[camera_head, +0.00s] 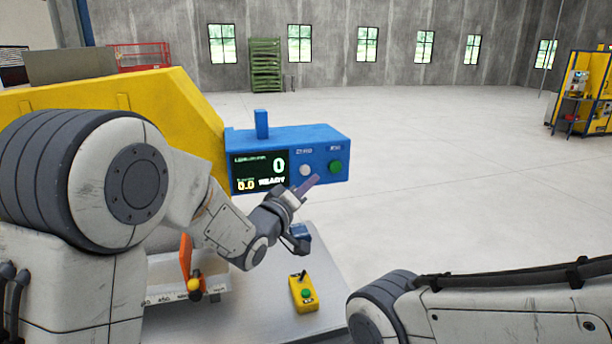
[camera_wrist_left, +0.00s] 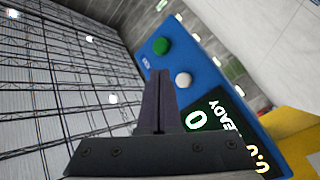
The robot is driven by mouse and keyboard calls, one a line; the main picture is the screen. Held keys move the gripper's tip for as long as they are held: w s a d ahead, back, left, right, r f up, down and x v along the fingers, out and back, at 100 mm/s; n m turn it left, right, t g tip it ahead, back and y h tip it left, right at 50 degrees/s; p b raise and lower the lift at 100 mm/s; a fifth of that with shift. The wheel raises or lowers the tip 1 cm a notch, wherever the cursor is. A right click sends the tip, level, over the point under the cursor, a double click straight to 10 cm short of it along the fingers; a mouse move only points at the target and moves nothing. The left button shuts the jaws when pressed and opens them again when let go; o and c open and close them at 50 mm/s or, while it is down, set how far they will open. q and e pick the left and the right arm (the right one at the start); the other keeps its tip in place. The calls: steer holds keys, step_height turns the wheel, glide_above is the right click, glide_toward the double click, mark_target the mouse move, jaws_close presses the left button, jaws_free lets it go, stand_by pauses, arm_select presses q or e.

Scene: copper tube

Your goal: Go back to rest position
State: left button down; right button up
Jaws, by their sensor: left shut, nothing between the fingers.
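My left gripper (camera_head: 309,185) is shut and empty in front of the blue control box (camera_head: 310,138), close to its white button (camera_head: 305,170) and green button (camera_head: 335,167). In the left wrist view the shut fingers (camera_wrist_left: 159,85) point up toward the box, below the white button (camera_wrist_left: 183,79) and green button (camera_wrist_left: 161,46). The display (camera_head: 260,172) reads "0", "0.0" and "READY". I cannot tell from the views how far the fingertips are from the box face. My right arm (camera_head: 500,305) enters at the lower right; its gripper is not in view.
A yellow machine body (camera_head: 130,105) stands behind my left arm. On the grey table (camera_head: 250,310) sit a small yellow box with a green button (camera_head: 304,294) and an orange lever part (camera_head: 186,262). Open floor (camera_head: 450,170) lies to the right.

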arm_select(q)
steer(key=shift+s+d, duration=0.3)
steer(key=shift+s, duration=0.55)
steer(key=s+d+f+m+g+y+b, duration=0.2)
steer(key=s+f+m+g+y+b, duration=0.45)
steer(key=s+f, duration=0.9)
steer(key=s+a+f+m+g, duration=0.1)
steer(key=s+a+f+g, duration=0.1)
steer(key=s, duration=0.5)
steer(key=s+a+f+m+g+y, duration=0.1)
steer(key=s+a+f+m+g, duration=0.1)
steer(key=s, duration=0.5)
steer(key=s+a+f+m+g, duration=0.2)
steer(key=s+f+g, duration=0.1)
steer(key=s+g, duration=0.3)
steer(key=shift+s+f, duration=0.25)
steer(key=shift+s, duration=0.8)
steer(key=shift+a, duration=0.2)
